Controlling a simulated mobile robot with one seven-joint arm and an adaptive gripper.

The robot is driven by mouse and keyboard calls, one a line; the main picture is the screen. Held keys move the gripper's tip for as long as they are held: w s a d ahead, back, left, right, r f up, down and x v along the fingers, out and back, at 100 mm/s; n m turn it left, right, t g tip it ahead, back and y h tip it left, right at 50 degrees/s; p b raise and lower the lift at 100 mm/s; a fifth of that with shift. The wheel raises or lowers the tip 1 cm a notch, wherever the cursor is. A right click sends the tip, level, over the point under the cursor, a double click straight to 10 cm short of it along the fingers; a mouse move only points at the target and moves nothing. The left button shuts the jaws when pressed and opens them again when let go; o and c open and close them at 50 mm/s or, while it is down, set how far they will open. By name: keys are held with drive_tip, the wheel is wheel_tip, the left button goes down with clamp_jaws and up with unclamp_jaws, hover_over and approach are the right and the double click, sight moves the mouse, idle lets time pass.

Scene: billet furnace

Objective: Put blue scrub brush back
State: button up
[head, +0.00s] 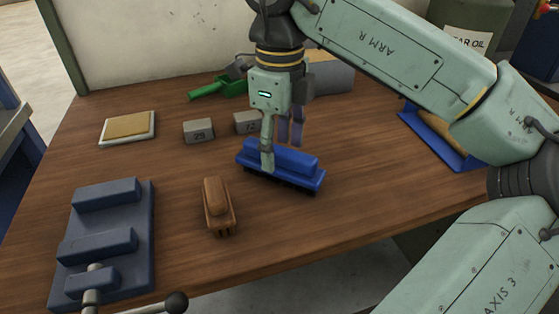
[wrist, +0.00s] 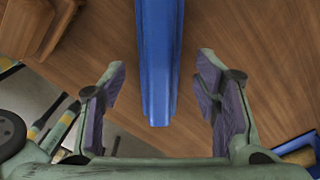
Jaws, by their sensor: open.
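The blue scrub brush (head: 290,163) lies bristles down on the wooden table, with its long blue back on top. In the wrist view, the blue brush (wrist: 159,60) runs from the top edge down to between my fingers. My gripper (head: 282,150) is right over the brush, with one finger in front of its near side in the head view. In the wrist view my gripper (wrist: 160,95) is open, one finger on each side of the brush, with a gap on both sides. A blue tray (head: 437,135) with a tan inside sits at the right, partly hidden by my arm.
A brown wooden brush (head: 217,203) lies left of the blue one. A blue-grey vise (head: 105,240) is at the front left. Two grey blocks (head: 198,131), a tan pad (head: 128,127) and a green scoop (head: 218,88) lie farther back. The table's front middle is clear.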

sight(281, 148)
wheel_tip(281, 148, up, 8)
drive_tip(key=shift+f, duration=0.25)
drive_tip(key=shift+d, duration=0.1)
idle(1.4)
